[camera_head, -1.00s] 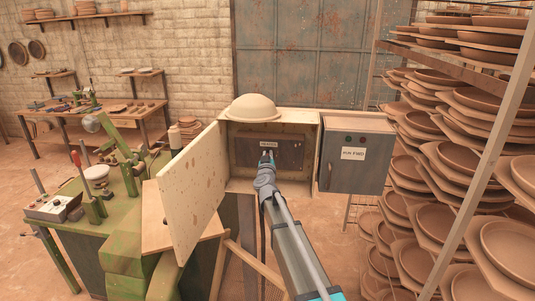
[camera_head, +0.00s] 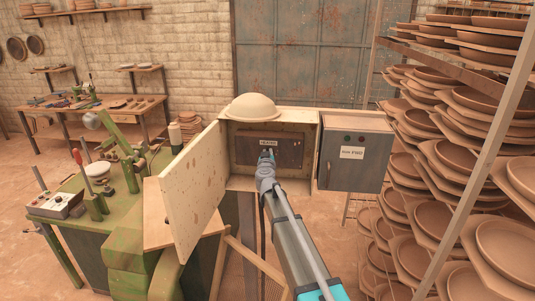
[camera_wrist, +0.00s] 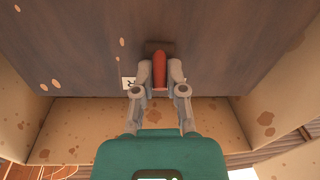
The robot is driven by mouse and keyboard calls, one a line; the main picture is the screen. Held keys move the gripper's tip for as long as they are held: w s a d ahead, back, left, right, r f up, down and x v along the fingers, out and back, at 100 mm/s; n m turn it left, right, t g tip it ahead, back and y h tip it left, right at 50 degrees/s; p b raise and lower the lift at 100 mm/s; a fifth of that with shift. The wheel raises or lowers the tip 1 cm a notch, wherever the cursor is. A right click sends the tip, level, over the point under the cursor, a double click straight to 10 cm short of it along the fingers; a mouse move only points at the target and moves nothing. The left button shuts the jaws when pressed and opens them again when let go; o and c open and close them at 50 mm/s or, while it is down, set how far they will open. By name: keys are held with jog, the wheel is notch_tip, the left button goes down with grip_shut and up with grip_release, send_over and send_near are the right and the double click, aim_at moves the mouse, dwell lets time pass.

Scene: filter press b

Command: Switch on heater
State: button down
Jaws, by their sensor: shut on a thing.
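The heater panel (camera_head: 283,151) is a dark plate with a small white label, set inside an open wooden box (camera_head: 241,183). In the wrist view the dark panel (camera_wrist: 80,45) fills the upper part. A red switch handle (camera_wrist: 159,70) sticks out from a dark mount on it. My gripper (camera_wrist: 160,80) has its two grey fingers closed around the red handle. In the head view my gripper (camera_head: 267,155) reaches into the box and hides the handle. A white label (camera_wrist: 129,83) is partly covered by the left finger.
The box's wooden door (camera_head: 190,195) stands open at the left. A grey control box (camera_head: 355,158) with a label and round buttons is at the right. A dome (camera_head: 253,107) sits on top. A green machine (camera_head: 120,215) stands left; racks of plates (camera_head: 480,170) crowd the right.

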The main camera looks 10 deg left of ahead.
jog(key=c, duration=0.7)
grip_release()
jog(key=shift+s, duration=0.15)
jog(key=s, duration=0.7)
jog(key=shift+s+d, duration=0.1)
jog(key=shift+d, duration=0.15)
